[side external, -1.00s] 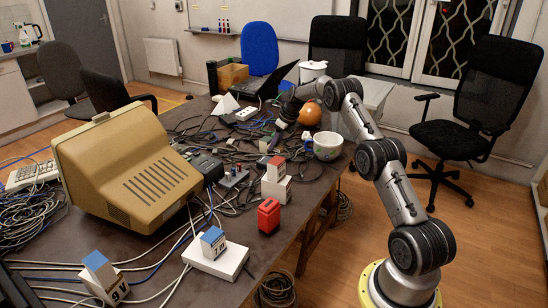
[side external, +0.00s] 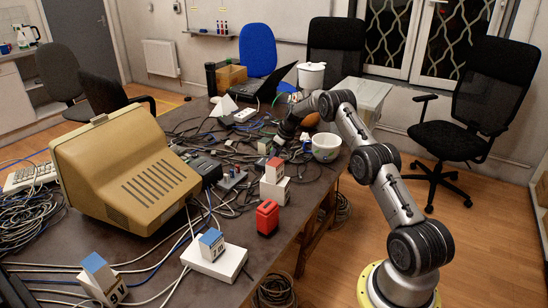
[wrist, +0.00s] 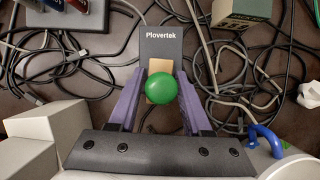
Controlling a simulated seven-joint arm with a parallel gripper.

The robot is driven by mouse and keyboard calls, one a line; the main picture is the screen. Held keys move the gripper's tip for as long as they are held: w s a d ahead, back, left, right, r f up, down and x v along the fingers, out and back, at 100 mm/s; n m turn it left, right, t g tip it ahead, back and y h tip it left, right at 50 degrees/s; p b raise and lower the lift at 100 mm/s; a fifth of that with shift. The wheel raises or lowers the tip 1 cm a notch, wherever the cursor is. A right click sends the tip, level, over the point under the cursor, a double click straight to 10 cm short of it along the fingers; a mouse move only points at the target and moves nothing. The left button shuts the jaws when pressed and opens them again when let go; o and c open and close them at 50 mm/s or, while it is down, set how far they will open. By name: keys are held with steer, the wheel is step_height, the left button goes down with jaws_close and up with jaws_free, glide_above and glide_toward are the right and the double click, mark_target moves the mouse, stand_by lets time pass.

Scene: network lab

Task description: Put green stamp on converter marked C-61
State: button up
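In the wrist view a green ball (wrist: 160,88) sits over a small light-wood block (wrist: 160,73), probably the green stamp. It lies between the two purple fingers of my gripper (wrist: 161,82), in front of or on a dark panel lettered "Plovertek" (wrist: 161,42). Any gap between fingers and stamp is too small to judge. In the side view my gripper (side external: 287,133) is low among the cables on the far part of the table, left of the white mug (side external: 326,148). The stamp cannot be made out there. No C-61 marking is readable in either view.
A beige monitor (side external: 125,175) fills the left of the table. A red block (side external: 267,217) and a red-topped white block (side external: 275,184) stand near the right edge. A white flat box (side external: 218,262) is in front. Black cables cover the middle of the table.

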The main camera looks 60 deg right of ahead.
steer(key=shift+o, duration=1)
steer(key=v, duration=1.2)
steer(key=s+a+r+n, duration=0.4)
steer(key=a+r+n, duration=0.45)
steer(key=a, duration=0.35)
steer(key=s+a+r+n, duration=0.4)
steer(key=a+r+n, duration=0.4)
steer(key=a+r, duration=0.3)
steer(key=s+a+r+n, duration=0.1)
steer(key=s+a+n, duration=0.9)
steer(key=s+a, duration=0.3)
steer(key=s+a+f+n, duration=0.1)
steer(key=s+f+n, duration=0.1)
steer(key=s+n, duration=0.2)
steer(key=s+a+f+n+t, duration=0.1)
steer(key=s+a+f+n, duration=0.1)
steer(key=s+n, duration=0.3)
steer(key=s, duration=0.4)
steer(key=shift+f, duration=0.15)
